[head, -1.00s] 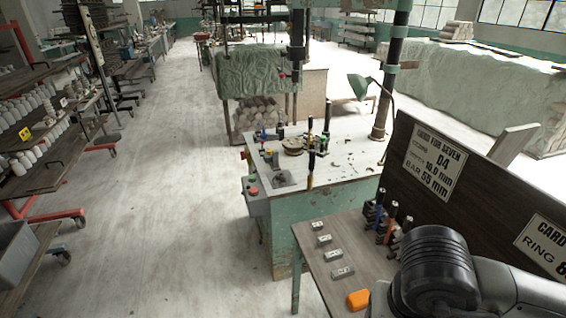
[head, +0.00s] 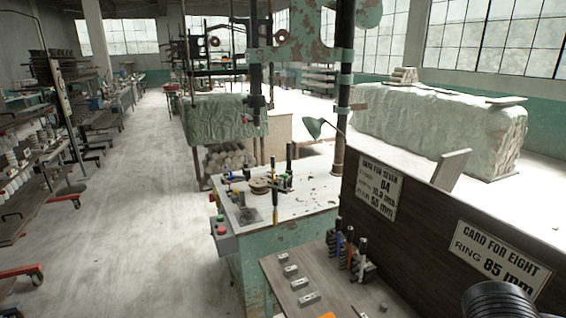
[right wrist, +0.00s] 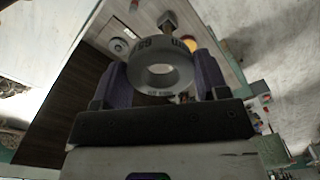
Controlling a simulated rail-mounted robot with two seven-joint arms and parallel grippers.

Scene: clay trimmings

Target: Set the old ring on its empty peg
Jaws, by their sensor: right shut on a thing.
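In the right wrist view, a thick grey ring (right wrist: 160,56) with dark markings on its rim sits between the purple-grey fingers of my right gripper (right wrist: 161,76), which is shut on it. Its hole faces the camera. The markings are only partly legible. Beyond the ring are a metal post-like piece (right wrist: 168,20) and a round grey part (right wrist: 118,46); I cannot tell whether either is the peg. In the head view only a dark part of my right arm shows at the bottom right corner. The empty peg cannot be made out. My left gripper is not in view.
In the head view, a wooden side table (head: 272,267) holds several small labelled blocks and a rack of coloured-handled tools (head: 349,251). A dark board (head: 418,232) with two cards rises behind it. A green machine bench (head: 275,250) stands beyond. Open floor (head: 150,230) lies left.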

